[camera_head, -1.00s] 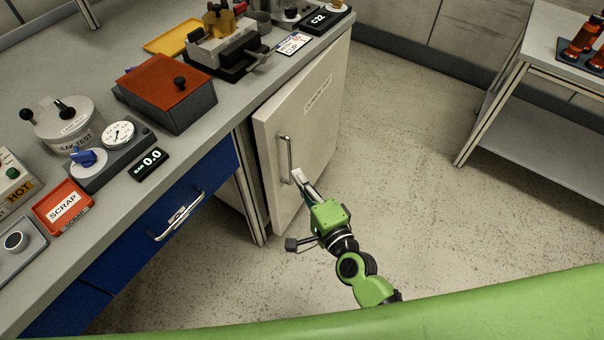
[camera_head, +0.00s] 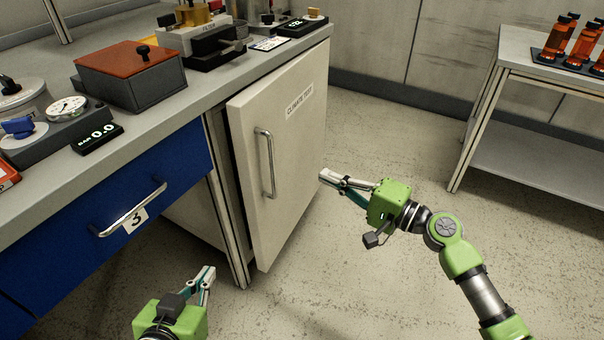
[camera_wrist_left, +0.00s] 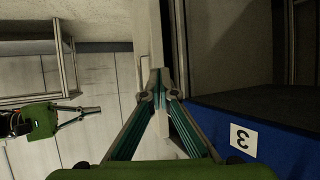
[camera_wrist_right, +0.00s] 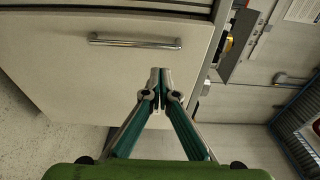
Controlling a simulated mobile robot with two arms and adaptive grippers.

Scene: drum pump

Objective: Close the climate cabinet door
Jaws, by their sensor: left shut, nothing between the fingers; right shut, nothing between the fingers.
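The climate cabinet door (camera_head: 285,165) is a cream panel with a metal bar handle (camera_head: 265,163). It stands slightly ajar, with a dark gap along its left edge beside the cabinet frame (camera_head: 226,200). In the left wrist view the door (camera_wrist_left: 146,35) is seen edge-on next to the dark opening. My right gripper (camera_head: 323,176) is shut and empty, to the right of the door and apart from the handle. The right wrist view shows the handle (camera_wrist_right: 135,43) beyond its fingertips. My left gripper (camera_head: 208,272) is shut and empty, low in front of the cabinet's left side.
A blue drawer (camera_head: 110,210) with a handle and a 3 label is left of the cabinet. The bench top (camera_head: 150,120) above carries instruments and a red-lidded box (camera_head: 130,72). A side table (camera_head: 530,105) with amber bottles stands right. The floor (camera_head: 400,150) between is clear.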

